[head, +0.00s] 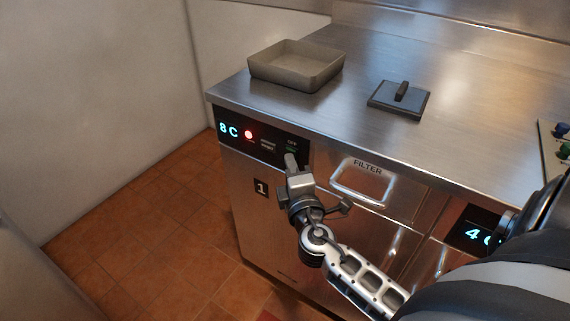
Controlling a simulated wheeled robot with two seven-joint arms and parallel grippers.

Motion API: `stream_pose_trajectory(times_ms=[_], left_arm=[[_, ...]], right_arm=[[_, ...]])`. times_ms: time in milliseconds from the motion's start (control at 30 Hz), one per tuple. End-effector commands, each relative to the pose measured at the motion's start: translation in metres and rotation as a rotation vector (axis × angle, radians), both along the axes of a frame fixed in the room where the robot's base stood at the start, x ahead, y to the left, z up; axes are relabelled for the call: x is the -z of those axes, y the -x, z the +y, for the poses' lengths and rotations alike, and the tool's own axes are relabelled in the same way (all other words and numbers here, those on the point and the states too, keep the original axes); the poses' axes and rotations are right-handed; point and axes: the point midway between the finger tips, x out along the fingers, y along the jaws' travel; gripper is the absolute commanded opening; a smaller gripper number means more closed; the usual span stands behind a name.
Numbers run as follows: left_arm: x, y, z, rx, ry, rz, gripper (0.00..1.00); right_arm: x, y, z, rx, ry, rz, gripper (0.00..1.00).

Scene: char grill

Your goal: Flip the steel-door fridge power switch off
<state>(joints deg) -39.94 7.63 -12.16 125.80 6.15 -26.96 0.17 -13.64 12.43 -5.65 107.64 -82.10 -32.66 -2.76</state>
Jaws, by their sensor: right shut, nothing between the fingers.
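The steel-door fridge (258,222) stands under the left end of the steel counter, with a "1" label on its front. Its black control panel (233,142) shows a blue "8C" display, a lit red light and an "OFF" label near the right end. The power switch is at that right end by a small green mark (291,150), mostly hidden by my gripper. My right gripper (291,160) is shut and empty, its tip at the panel just below the "OFF" label. I cannot tell whether it touches the switch. My left gripper is out of view.
A grey tray (264,74) and a flat black press with a handle (399,100) sit on the counter (350,125). A "FILTER" drawer handle (362,190) is right of my gripper. Another display (472,236) is at the right. The tiled floor (140,230) at left is clear.

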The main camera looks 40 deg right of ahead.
Motion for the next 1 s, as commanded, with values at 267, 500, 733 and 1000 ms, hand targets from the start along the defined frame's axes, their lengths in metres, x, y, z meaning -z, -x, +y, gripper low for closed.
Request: stream_pose_trajectory(times_ms=[267,500,733,1000], left_arm=[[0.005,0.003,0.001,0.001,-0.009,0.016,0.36],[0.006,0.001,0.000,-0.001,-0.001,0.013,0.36],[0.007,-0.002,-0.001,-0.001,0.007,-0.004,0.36],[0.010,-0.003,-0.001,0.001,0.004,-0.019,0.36]], right_arm=[[-0.002,0.004,-0.009,0.017,-0.013,0.004,0.00],[-0.003,0.008,0.018,0.008,-0.022,0.004,0.00],[-0.005,0.047,0.050,0.004,-0.019,0.010,0.00],[-0.011,0.091,0.069,0.004,-0.018,0.008,0.00]])
